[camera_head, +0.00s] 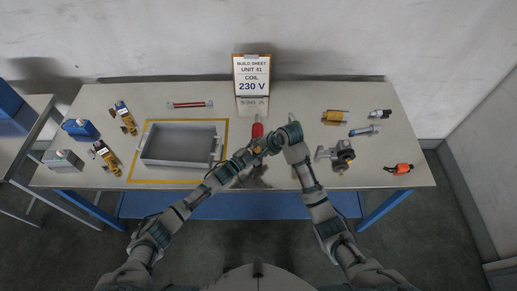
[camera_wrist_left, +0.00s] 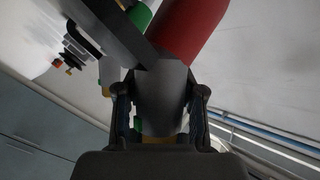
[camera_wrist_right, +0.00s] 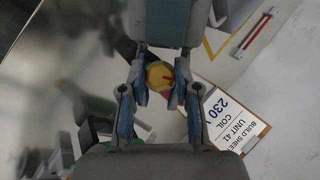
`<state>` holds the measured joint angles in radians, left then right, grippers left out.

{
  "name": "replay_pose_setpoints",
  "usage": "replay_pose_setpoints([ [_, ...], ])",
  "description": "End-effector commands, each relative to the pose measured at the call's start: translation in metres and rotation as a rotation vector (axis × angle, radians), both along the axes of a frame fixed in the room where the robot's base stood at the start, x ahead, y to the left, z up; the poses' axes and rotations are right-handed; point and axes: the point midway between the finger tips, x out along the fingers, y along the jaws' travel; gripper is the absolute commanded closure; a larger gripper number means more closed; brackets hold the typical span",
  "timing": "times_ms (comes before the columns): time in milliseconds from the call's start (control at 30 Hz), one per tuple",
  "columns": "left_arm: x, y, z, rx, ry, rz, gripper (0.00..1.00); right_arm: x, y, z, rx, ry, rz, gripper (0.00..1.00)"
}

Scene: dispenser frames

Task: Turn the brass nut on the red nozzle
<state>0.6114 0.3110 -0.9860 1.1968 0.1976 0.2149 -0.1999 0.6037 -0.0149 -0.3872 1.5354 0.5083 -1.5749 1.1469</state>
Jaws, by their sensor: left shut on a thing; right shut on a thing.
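The red nozzle (camera_head: 257,130) stands out between my two gripper ends in the head view; its red body (camera_wrist_left: 190,28) fills the top of the left wrist view. My left gripper (camera_wrist_left: 160,112) is shut on a grey part directly below the red body, apparently part of the nozzle. The brass nut (camera_wrist_right: 160,76) sits between the fingertips of my right gripper (camera_wrist_right: 161,88), which is shut on it. In the head view the right gripper (camera_head: 270,143) meets the left gripper (camera_head: 250,153), and they hide most of the nut.
A grey tray (camera_head: 145,153) lies inside a yellow outline at left, with yellow and blue parts beyond it. A build sheet reading 230 V (camera_head: 252,76) stands at the back. Several small parts, including an orange one (camera_head: 399,169), lie on the right.

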Motion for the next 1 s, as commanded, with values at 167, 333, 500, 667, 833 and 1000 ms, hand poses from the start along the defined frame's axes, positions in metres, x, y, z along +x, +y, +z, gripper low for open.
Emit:
replay_pose_setpoints([
  [167, -0.0006, 0.0003, -0.0022, 0.002, 0.003, 0.000, 1.00, -0.0004, 0.0000, -0.0009, 0.066, 0.001, -0.059, 1.00],
  [333, -0.0006, 0.0001, -0.0022, 0.002, 0.003, 0.000, 1.00, -0.0011, 0.0002, -0.0017, 0.154, 0.001, -0.137, 1.00],
  [500, -0.0005, -0.0001, -0.0022, 0.002, 0.003, 0.000, 1.00, -0.0013, -0.0003, -0.0019, 0.239, 0.000, -0.213, 1.00],
  [667, -0.0006, -0.0002, -0.0021, 0.001, 0.004, 0.000, 1.00, -0.0014, -0.0008, -0.0027, 0.302, 0.000, -0.270, 1.00],
  [833, -0.0006, -0.0003, -0.0021, 0.001, 0.004, -0.001, 1.00, -0.0013, -0.0011, -0.0026, 0.344, 0.000, -0.309, 1.00],
  [1000, -0.0006, -0.0004, -0.0021, 0.001, 0.004, -0.001, 1.00, -0.0014, -0.0017, -0.0032, 0.360, 0.000, -0.326, 1.00],
])
